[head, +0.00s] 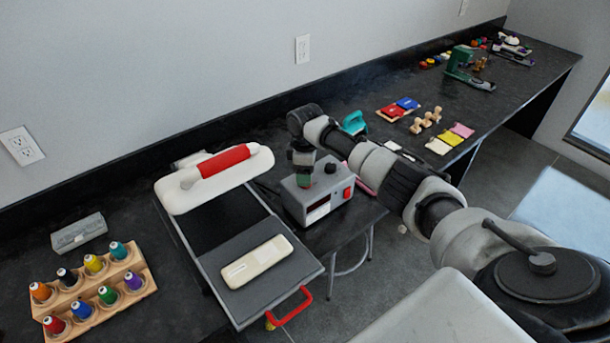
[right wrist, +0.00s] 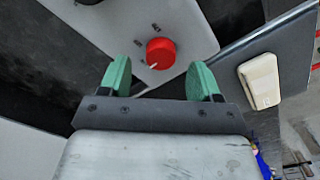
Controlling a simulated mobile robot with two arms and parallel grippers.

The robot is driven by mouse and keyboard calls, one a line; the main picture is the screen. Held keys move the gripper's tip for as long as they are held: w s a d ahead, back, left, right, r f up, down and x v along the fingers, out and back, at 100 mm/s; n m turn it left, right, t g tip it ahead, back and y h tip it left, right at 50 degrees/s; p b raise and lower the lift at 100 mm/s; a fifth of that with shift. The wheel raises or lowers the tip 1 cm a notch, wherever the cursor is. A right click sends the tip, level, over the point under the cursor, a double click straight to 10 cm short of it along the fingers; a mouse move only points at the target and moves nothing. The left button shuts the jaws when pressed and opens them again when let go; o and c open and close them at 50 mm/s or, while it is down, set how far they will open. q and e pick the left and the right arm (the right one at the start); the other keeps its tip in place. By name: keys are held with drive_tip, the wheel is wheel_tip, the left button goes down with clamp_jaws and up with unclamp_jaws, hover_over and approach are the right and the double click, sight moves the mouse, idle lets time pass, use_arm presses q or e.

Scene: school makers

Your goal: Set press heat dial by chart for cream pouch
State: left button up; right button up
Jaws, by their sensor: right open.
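The press's grey control box (head: 318,200) stands right of the press, with a dark display window, a black knob and a red button on it. My right gripper (head: 304,180) points down over the left of its top. In the right wrist view, the red heat dial (right wrist: 160,53) lies ahead between the open green fingers of the gripper (right wrist: 160,76), with no clear contact. Its white pointer aims down-left, near one of several small dark marks. The cream pouch (head: 257,261) lies on the press's grey lower plate (head: 222,258) and also shows in the right wrist view (right wrist: 261,80). My left gripper is out of view.
The press's white upper plate (head: 170,201) with a red grip is at the back left. A wooden rack (head: 140,272) of colored thread spools is at left, a grey block (head: 78,233) behind it. Stamps and colored pads lie farther right along the black counter (head: 370,88).

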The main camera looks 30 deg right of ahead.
wheel_tip(320, 180, down, 2)
drive_tip(key=shift+s+f, duration=0.1)
drive_tip(key=shift+f, duration=0.25)
drive_tip(key=shift+c, duration=0.5)
drive_tip(key=c, duration=0.8)
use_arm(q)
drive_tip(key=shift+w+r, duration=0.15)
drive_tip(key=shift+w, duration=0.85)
